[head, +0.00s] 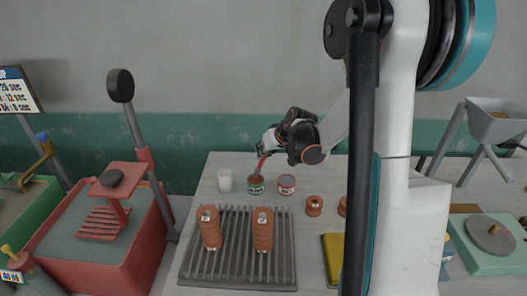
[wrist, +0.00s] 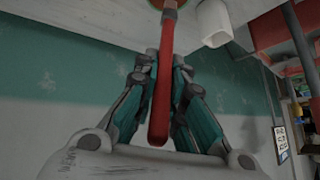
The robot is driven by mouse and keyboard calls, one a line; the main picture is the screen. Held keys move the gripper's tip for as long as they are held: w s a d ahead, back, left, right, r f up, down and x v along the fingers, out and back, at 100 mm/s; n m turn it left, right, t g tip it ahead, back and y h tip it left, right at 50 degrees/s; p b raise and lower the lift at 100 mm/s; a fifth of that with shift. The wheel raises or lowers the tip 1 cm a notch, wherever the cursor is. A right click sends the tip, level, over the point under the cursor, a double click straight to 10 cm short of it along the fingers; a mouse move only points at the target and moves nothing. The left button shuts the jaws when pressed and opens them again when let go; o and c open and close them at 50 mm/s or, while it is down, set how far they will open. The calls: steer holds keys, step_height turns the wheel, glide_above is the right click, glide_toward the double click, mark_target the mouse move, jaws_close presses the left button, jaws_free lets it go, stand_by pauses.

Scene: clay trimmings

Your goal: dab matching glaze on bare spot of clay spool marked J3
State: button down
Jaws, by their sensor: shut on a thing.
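My gripper (head: 264,148) is shut on a red-handled brush (head: 261,163), which also runs between the fingers in the wrist view (wrist: 161,85). The brush points down at the open mouth of a green-labelled jar (head: 256,186); I cannot tell whether its tip is inside. A red-labelled jar (head: 287,185) stands just to the right. No bare spot can be made out.
A white cup (head: 225,180) stands left of the jars and shows in the wrist view (wrist: 212,22). Small clay pieces (head: 314,206) and a yellow item (head: 334,255) lie right of the rack. A red press (head: 108,225) stands left of the table. My arm hides part of the right side.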

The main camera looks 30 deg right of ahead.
steer(key=shift+f+b, duration=0.45)
stand_by(1.6)
steer(key=shift+r, duration=0.15)
steer(key=shift+r+p, duration=2.3)
steer(key=shift+r, duration=1.1)
